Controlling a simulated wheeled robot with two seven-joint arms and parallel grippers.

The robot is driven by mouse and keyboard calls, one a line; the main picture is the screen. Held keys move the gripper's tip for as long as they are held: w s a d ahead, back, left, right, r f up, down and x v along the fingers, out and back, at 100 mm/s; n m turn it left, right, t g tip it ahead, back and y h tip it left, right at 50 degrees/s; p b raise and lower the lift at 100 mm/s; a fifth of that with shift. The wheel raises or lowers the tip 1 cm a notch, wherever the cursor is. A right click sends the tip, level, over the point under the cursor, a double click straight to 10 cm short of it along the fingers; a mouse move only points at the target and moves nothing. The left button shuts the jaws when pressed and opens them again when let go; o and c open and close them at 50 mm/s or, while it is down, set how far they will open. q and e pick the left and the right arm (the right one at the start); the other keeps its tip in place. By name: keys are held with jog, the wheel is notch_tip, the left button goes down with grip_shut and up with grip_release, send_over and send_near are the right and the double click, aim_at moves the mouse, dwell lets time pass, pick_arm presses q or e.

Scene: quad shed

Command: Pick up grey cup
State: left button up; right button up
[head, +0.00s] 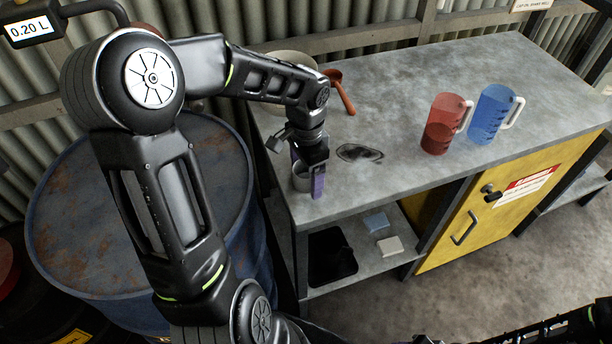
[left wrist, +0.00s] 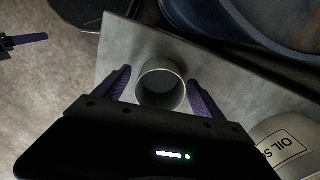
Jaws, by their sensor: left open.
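The grey cup (head: 301,183) stands upright on the near left corner of the grey workbench (head: 400,180), partly hidden by my left gripper (head: 308,172) in the head view. In the left wrist view the open round rim of the cup (left wrist: 160,84) lies between the two purple fingers of the left gripper (left wrist: 163,82). The fingers are open, one on each side of the cup, with a narrow gap visible beside each. A purple finger of what looks like my right gripper (left wrist: 28,40) shows at the left edge of the left wrist view; its opening cannot be told.
A red jug (head: 440,125) and a blue jug (head: 490,113) stand farther right on the bench. A rusty blue drum (head: 70,220) stands left of the bench. An oil-marked container (left wrist: 290,150) is near the wrist.

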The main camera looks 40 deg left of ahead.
pick_arm(q)
jog(key=c, duration=1.5)
jog(key=shift+o, duration=0.2)
jog(key=shift+r, duration=0.1)
notch_tip(320, 180, up, 10)
jog(key=b, duration=0.1)
dwell(0.5)
